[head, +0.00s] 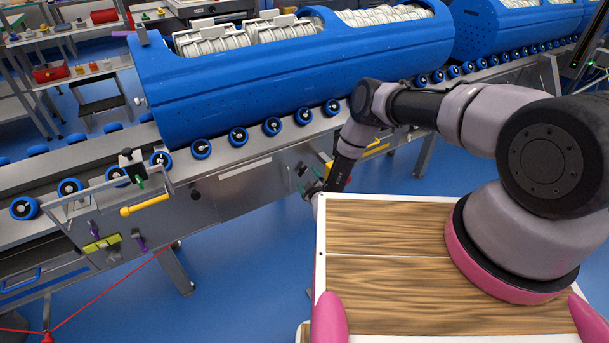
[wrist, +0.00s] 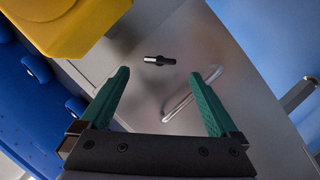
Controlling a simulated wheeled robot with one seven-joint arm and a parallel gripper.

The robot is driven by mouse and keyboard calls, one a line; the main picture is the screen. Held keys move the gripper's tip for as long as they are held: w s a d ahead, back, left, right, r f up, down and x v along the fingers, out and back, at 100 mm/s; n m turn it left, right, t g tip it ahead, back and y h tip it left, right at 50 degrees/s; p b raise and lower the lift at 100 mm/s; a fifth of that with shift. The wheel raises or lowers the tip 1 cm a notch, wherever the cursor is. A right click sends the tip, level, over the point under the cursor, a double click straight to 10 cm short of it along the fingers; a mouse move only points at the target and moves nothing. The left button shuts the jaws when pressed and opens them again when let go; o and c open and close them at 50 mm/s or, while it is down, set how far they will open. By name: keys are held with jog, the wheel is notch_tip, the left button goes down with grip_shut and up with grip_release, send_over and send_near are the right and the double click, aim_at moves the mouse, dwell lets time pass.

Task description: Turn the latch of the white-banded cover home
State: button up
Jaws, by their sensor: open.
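My gripper (wrist: 159,76) is open and empty, its green fingers spread apart in the wrist view. A small dark bar-shaped latch (wrist: 160,60) sits on a grey metal panel (wrist: 220,110), just beyond and between the fingertips. It lies nearly level in the picture; I see no contact with the fingers. A silver loop handle (wrist: 192,93) is on the same panel, partly behind the right finger. No white band is clear in the wrist view. In the head view my gripper (head: 310,180) is small, in front of the conveyor's side; the latch cannot be made out there.
A yellow block (wrist: 75,22) stands close at the upper left of the wrist view. Blue tub carriers (head: 290,75) ride on the roller conveyor. A yellow handle (head: 145,205) sticks out from its side. Blue floor (head: 250,270) is clear in front.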

aim_at(304, 172)
jog(key=shift+x, duration=2.8)
jog(key=shift+r, duration=0.1)
jog(key=c, duration=1.4)
jog(key=shift+o, duration=0.2)
jog(key=m, duration=0.1)
jog(key=m+g+y, duration=0.1)
jog(key=m, duration=0.1)
jog(key=shift+w+d+r, duration=0.1)
jog(key=shift+w+d, duration=0.05)
jog(key=shift+d, duration=0.05)
jog(key=shift+m+g+y, duration=0.8)
jog(key=shift+m+y, duration=0.2)
jog(key=shift+m, duration=0.3)
